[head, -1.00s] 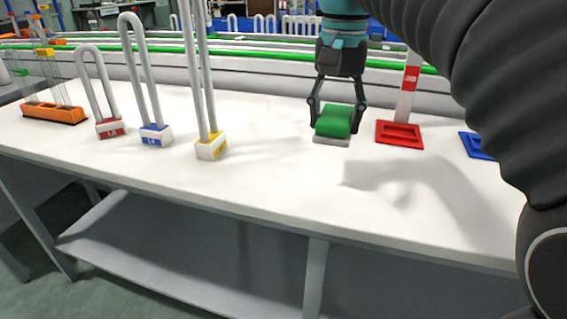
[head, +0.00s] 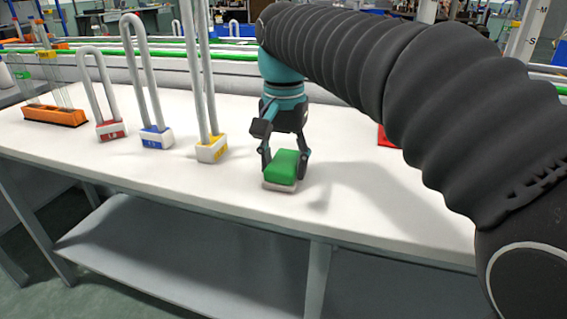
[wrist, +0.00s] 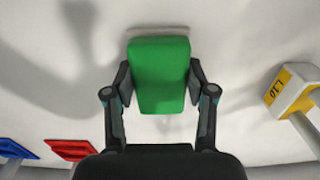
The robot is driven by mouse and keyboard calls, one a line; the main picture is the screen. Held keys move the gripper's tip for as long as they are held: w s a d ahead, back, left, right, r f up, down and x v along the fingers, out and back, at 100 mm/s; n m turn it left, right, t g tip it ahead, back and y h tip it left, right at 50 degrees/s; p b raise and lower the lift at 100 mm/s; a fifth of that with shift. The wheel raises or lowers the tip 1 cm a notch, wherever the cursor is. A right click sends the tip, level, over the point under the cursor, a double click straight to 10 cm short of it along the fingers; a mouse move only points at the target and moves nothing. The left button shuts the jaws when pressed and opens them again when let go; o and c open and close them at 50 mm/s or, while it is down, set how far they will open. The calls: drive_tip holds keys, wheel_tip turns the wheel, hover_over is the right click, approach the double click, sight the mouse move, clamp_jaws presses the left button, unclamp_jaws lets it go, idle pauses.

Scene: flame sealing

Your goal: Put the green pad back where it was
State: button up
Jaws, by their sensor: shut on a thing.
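The green pad (head: 287,164) is a block with a pale grey underside. My gripper (head: 284,172) is shut on it, one finger at each side. In the head view it is low over the front middle of the white table (head: 350,208), right of the yellow-labelled block. I cannot tell whether its underside touches the table.
White bent tubes stand on the left in blocks labelled red (head: 111,131), blue (head: 156,137) and yellow (head: 212,150). An orange rack (head: 55,115) is farther left. A red base (head: 385,137) is mostly behind my arm; a blue base (wrist: 14,149) shows in the wrist view.

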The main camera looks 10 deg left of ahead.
sight(284, 162)
drive_tip(key=shift+f, duration=0.15)
drive_tip(key=o, duration=1.1)
wheel_tip(284, 162, up, 12)
drive_tip(key=p, duration=0.1)
drive_tip(key=shift+r, duration=0.2)
